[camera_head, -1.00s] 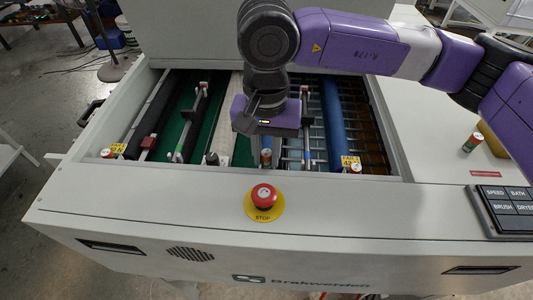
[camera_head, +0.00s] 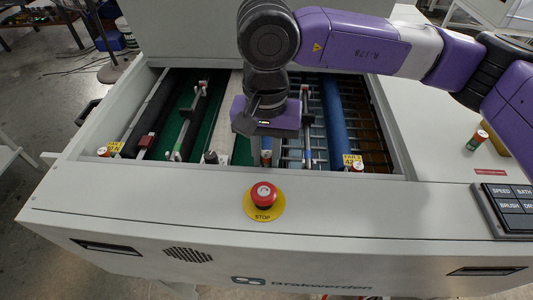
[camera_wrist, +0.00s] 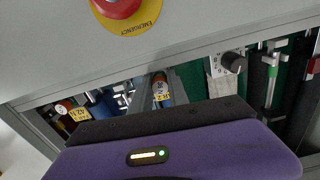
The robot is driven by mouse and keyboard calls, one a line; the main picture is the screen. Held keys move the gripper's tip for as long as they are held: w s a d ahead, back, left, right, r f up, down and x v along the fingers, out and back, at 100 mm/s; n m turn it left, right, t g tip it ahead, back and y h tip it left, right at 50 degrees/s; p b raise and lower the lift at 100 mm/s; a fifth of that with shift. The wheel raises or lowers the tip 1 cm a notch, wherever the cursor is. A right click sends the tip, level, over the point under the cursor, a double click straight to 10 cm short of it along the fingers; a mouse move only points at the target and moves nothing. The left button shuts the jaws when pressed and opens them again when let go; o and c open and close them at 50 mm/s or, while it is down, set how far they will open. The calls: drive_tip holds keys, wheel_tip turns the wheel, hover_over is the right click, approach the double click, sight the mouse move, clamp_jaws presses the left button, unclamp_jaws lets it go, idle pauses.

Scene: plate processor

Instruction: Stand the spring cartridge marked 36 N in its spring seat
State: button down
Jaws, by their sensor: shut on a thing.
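My gripper (camera_head: 266,143) is low over the front of the open machine bay, with its fingers hidden by its purple body. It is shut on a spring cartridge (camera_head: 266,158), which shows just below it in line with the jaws. In the wrist view the cartridge (camera_wrist: 160,86) sticks out past the body edge, with an orange band and a yellow patch; its marking is too small to read. Its lower end and any seat under it are hidden, so I cannot tell whether it touches a seat.
A black knob (camera_head: 211,157) is left of my gripper. The red stop button (camera_head: 263,194) and front panel lie nearer. Rollers (camera_head: 334,125) fill the bay.

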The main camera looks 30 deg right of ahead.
drive_tip(key=shift+f+b, duration=0.65)
drive_tip(key=shift+b, duration=0.2)
drive_tip(key=c, duration=1.2)
unclamp_jaws()
